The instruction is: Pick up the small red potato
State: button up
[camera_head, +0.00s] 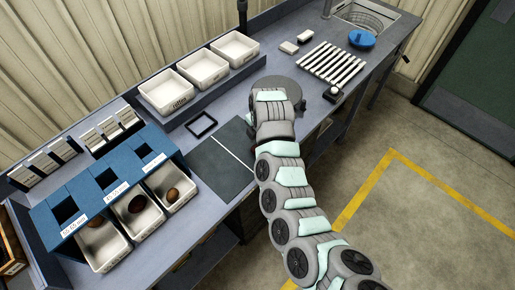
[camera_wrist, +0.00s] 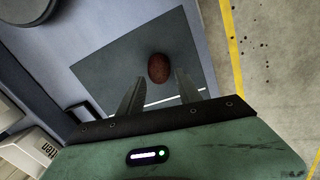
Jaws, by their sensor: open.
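A small reddish-brown potato (camera_wrist: 158,68) lies on a dark mat (camera_wrist: 100,68) in the wrist view, just past the white line across it. My gripper (camera_wrist: 158,88) is open and empty above the mat, its two fingers apart and pointing toward the potato. The potato appears ahead of the fingertips, roughly centred between them; the height gap is hard to tell. In the head view my arm covers the right part of the mat (camera_head: 213,172), and I cannot clearly make out the potato or the fingers there.
A blue sizing frame (camera_head: 78,190) stands at the left, over white trays holding a tan potato (camera_head: 172,195), a dark red one (camera_head: 137,203) and a brown one (camera_head: 95,222). Empty white bins (camera_head: 205,67) stand behind. A black square frame (camera_head: 201,125) and grey disc (camera_head: 284,86) flank the mat.

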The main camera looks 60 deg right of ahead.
jog(key=shift+w+d+f, duration=0.1)
jog(key=shift+d+f, duration=0.05)
jog(key=shift+f, duration=0.8)
jog(key=shift+w+d+f, duration=0.1)
jog(key=shift+d+f, duration=0.05)
jog(key=shift+f, duration=0.8)
jog(key=shift+c, duration=0.5)
grip_shut()
